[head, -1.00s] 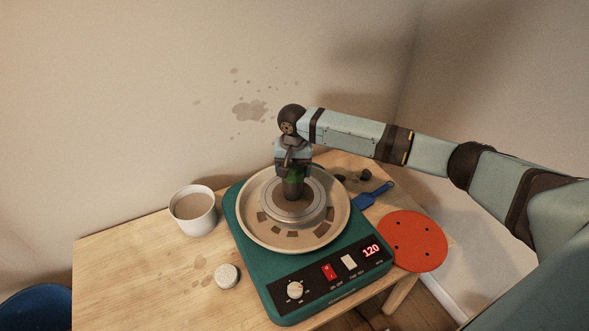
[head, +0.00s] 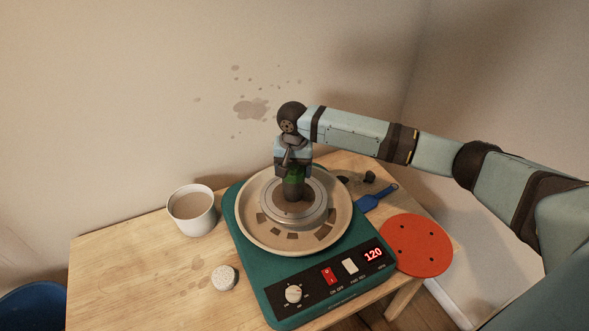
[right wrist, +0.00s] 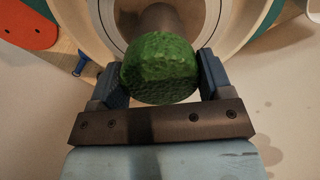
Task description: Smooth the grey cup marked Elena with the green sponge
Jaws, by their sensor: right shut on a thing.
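The green sponge (right wrist: 160,72) is between the two fingers of my right gripper (head: 293,173), which is shut on it. A little of the sponge also shows in the head view (head: 297,179). Directly below it, a small dark grey-brown cup (head: 294,191) stands at the middle of the wheel; part of it shows behind the sponge in the right wrist view (right wrist: 170,18). The sponge overlaps the cup in both views, and I cannot tell whether they touch. No name is readable on the cup. My left gripper is not in view.
The green pottery wheel (head: 263,284) has a beige splash pan (head: 250,232) and a display reading 120. A white pot of brown liquid (head: 191,213) and a pale round piece (head: 225,278) stand left. A red disc (head: 417,246) and blue-handled tool (head: 377,197) lie right.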

